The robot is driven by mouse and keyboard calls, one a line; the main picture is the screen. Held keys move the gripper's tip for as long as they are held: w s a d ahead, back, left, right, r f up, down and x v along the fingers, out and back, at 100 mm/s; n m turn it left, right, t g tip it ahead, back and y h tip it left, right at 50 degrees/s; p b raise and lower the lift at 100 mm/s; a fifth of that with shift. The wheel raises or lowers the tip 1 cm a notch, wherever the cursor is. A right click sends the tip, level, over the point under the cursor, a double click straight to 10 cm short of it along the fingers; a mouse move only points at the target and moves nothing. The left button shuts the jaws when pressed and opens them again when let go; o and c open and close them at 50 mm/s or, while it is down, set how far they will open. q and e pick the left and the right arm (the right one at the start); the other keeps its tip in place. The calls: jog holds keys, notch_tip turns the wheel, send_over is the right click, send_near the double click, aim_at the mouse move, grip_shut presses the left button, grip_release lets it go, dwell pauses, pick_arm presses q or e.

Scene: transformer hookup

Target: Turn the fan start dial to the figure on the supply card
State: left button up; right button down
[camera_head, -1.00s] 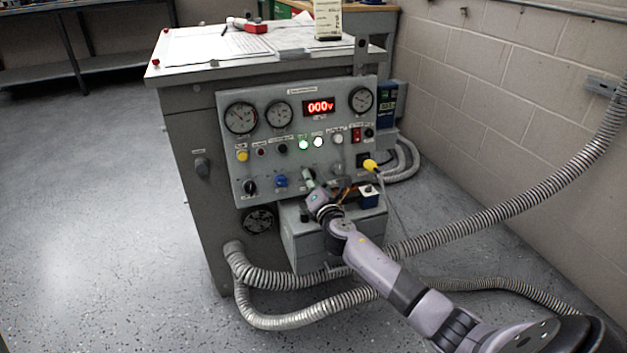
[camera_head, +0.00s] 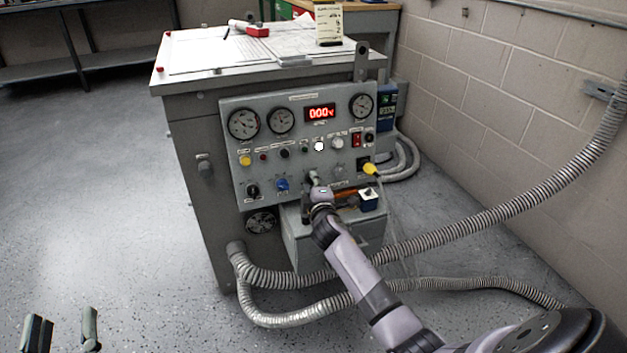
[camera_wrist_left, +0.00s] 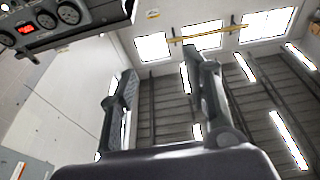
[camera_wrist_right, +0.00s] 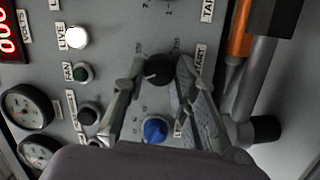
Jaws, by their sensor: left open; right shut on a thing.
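The fan start dial, a black knob (camera_wrist_right: 157,72) on the grey panel, sits between the fingertips of my right gripper (camera_wrist_right: 160,66). The gripper is shut on it. A START label is beside the dial, and the small figures around it are too small to read. In the head view my right gripper (camera_head: 316,184) covers the dial at the panel's lower middle. The supply card (camera_head: 328,24) stands upright on the cabinet top; its writing is not legible. My left gripper (camera_head: 62,332) is open and empty at the lower left, and its fingers (camera_wrist_left: 155,85) are apart in the left wrist view.
A blue knob (camera_wrist_right: 155,130) is close to my right fingers. The white LIVE lamp (camera_wrist_right: 76,38) is lit; the green FAN lamp (camera_wrist_right: 82,72) is dark. The red display (camera_head: 320,113) reads 000 V. Grey hoses (camera_head: 440,243) run beside my right arm. Floor at left is clear.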

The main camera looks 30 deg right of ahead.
pick_arm(q)
jog(key=s+a+f+g+y+p, duration=0.25)
jog(key=s+f+g, duration=0.3)
jog(key=f, duration=0.35)
jog(key=s+a+f+g+y+p, duration=0.1)
jog(key=s+a+f+g+p, duration=0.2)
jog(key=f+g, duration=0.5)
jog(key=s+a+f+g+y+p, duration=0.1)
jog(key=s+a+g+p, duration=0.15)
jog(key=s, duration=0.55)
notch_tip(320, 180, down, 18)
jog(key=g+p, duration=0.1)
jog(key=p, duration=0.4)
jog(key=shift+s+d+n+g, duration=0.15)
jog(key=shift+d+n+g, duration=0.15)
jog(key=shift+d, duration=0.15)
pick_arm(e)
jog(key=shift+s+d+m+g+y, duration=0.1)
jog(key=shift+m+g+y, duration=0.35)
jog(key=shift+m, duration=2.7)
jog(key=shift+w+m+g+y, duration=0.1)
jog(key=shift+m+y, duration=0.65)
jog(key=shift+m, duration=2.35)
jog(key=shift+s+d+m+g+y, duration=0.1)
jog(key=shift+m+g+y, duration=0.35)
jog(key=shift+m, duration=2.7)
pick_arm(q)
jog(key=shift+f, duration=0.15)
pick_arm(e)
jog(key=shift+a, duration=0.1)
